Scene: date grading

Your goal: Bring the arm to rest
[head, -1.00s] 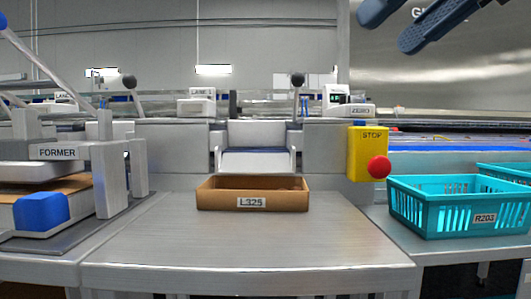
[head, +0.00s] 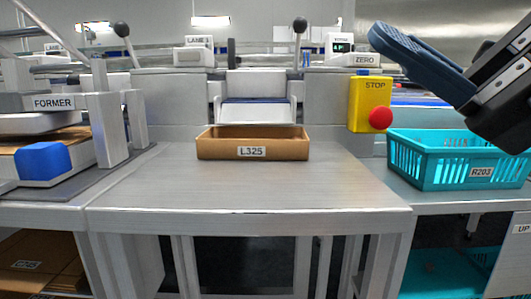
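My gripper (head: 377,42) is at the upper right of the head view, high above the right side of the bench. Its two blue-grey fingers point left and slightly up. They overlap in this view, so the gap between them cannot be judged. Nothing shows held at the fingertips. The dark wrist behind them reaches the right edge of the picture and covers part of the space above the teal basket (head: 408,160). The gripper is apart from the basket and from everything on the bench.
A brown tray labelled L325 (head: 221,149) stands at the back of the grey bench (head: 250,190), whose front is bare. A yellow stop box (head: 365,92) with a red button stands right of it. The FORMER machine (head: 110,125) stands at left. Cartons (head: 40,270) lie below left.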

